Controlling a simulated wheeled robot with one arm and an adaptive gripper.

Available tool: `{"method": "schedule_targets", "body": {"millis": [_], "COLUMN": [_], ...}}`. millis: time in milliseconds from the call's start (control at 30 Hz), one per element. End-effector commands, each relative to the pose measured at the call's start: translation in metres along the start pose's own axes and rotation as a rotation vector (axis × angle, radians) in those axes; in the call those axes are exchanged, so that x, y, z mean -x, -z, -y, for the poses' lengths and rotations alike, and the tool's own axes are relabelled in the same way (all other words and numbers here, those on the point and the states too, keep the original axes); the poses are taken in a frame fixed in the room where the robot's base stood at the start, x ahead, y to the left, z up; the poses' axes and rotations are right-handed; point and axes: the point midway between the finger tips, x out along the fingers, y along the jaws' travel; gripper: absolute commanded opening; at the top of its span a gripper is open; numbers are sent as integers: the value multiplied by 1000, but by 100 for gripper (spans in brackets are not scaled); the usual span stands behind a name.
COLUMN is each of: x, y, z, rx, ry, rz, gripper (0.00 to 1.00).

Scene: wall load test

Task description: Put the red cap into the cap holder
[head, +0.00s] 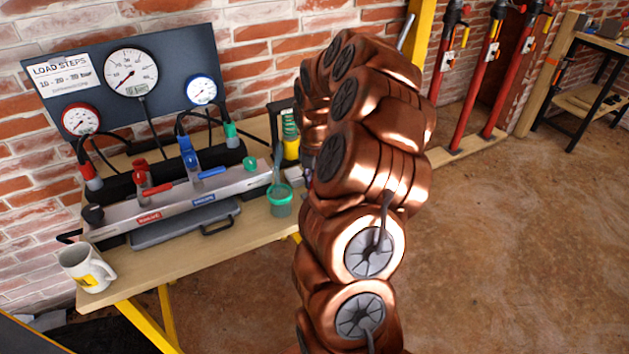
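A small red piece (140,168) sits upright on a port of the grey manifold (180,203), above a red lever. It may be the red cap, but it is too small to be sure. I cannot pick out the cap holder for certain. A green mesh-like cup (280,200) with a grey handle-like item in it stands at the manifold's right end. My copper-coloured arm rises through the middle of the view, right of the bench, and bends over toward the wall. My gripper does not show; the arm links hide that area.
The wooden bench (122,280) also bears a white mug (86,268), a grey flat case (187,223) and black hoses. A dark gauge panel (165,75) stands behind. A yellow-and-green item (290,138) is partly hidden beside my arm. Red props (493,75) stand right; floor there is clear.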

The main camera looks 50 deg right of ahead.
Motion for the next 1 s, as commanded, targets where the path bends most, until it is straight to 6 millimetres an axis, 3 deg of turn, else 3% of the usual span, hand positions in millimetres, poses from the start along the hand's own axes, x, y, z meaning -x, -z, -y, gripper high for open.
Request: {"method": "schedule_targets", "body": {"millis": [667,700,933,1000], "x": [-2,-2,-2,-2], "y": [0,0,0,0], "z": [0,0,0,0], "rx": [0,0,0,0], "ry": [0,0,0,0], "rz": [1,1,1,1], "gripper": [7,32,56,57]}}
